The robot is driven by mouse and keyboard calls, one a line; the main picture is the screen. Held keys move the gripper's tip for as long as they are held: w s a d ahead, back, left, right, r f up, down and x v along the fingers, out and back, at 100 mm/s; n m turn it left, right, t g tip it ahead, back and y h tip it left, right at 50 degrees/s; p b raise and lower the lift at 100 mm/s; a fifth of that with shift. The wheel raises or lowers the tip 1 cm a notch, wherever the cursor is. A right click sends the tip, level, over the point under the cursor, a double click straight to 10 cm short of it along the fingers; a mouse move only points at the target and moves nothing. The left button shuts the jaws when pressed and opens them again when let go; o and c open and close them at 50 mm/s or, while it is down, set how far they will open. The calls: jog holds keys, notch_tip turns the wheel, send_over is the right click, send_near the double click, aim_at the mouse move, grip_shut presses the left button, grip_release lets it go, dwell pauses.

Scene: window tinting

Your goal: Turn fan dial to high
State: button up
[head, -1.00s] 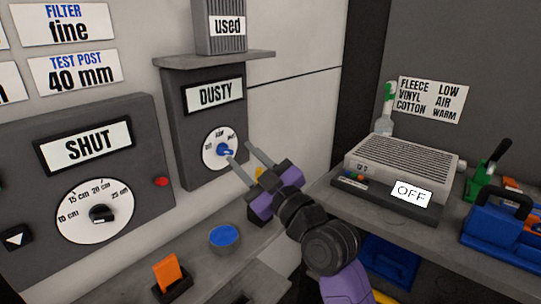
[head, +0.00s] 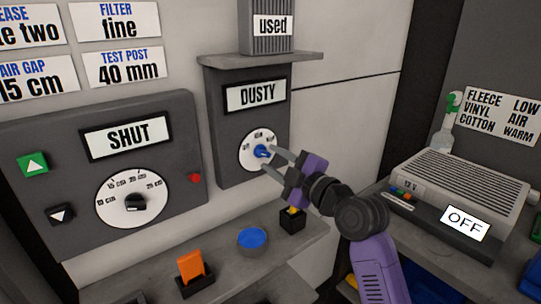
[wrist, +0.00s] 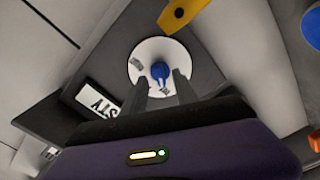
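The fan dial is a blue knob (head: 262,151) on a round white face (head: 252,158), set in a dark grey panel under a display reading DUSTY (head: 256,94). Its small position labels are too blurred to read surely. My gripper (head: 268,158) is open, its two grey fingers pointing at the dial from the right. In the wrist view the blue knob (wrist: 160,70) lies between and just beyond the fingertips (wrist: 163,82). I cannot tell whether either finger touches it. Nothing is held.
A larger panel reading SHUT (head: 128,137) with a black knob (head: 135,202) stands to the left. A shelf (head: 262,59) juts out above the dial. A vented unit marked OFF (head: 464,224) stands right.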

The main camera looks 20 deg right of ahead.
jog(key=shift+x, duration=1)
jog(key=shift+c, duration=0.2)
grip_shut()
